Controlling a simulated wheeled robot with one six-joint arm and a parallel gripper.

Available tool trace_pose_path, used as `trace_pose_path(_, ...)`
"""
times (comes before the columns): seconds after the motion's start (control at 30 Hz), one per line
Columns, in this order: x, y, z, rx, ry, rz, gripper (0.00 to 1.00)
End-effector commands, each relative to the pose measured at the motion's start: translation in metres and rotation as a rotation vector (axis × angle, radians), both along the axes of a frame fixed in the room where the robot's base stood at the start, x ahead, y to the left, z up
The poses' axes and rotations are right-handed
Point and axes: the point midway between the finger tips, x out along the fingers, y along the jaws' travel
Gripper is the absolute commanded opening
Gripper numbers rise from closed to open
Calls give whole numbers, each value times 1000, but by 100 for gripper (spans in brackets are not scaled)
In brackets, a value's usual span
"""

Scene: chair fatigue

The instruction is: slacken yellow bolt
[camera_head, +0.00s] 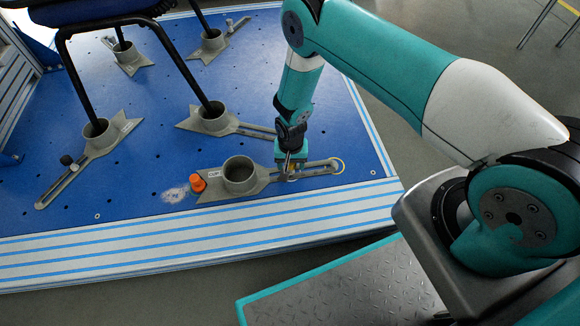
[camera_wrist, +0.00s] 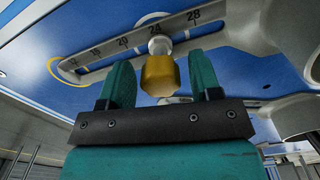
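The yellow bolt (camera_wrist: 160,75) has a yellow head on a silver shank. It sits at the slot of a grey clamp plate (camera_wrist: 125,50) with a number scale, near the mark 24. The same plate, with a round socket, shows in the head view (camera_head: 213,190) near the front of the blue bench. My gripper (camera_wrist: 160,82) has its two teal fingers on either side of the yellow head, with a visible gap on each side. In the head view my gripper (camera_head: 290,168) points down at the plate's slotted part and mostly hides the bolt.
An orange knob (camera_head: 198,183) stands at the left end of the same plate. Several other grey clamps (camera_head: 212,120) hold the black chair legs (camera_head: 172,62) behind and to the left. A yellow ring mark (camera_head: 338,166) lies at the slot's right end.

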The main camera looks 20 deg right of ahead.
Motion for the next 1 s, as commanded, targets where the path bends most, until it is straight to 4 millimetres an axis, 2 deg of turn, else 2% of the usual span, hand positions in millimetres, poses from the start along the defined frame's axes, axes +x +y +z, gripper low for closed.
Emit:
trace_pose_path(0.03, 0, 0, 0, 0, 0, 0, 46)
trace_pose_path(0.1, 0, 0, 0, 0, 0, 1, 30)
trace_pose_path(0.27, 0, 0, 0, 0, 0, 8, 30)
trace_pose_path(0.43, 0, 0, 0, 0, 0, 118, 30)
trace_pose_path(0.67, 0, 0, 0, 0, -1, 127, 30)
trace_pose_path(0.83, 0, 0, 0, -1, 0, 235, 30)
trace_pose_path(1.0, 0, 0, 0, -1, 0, 244, 30)
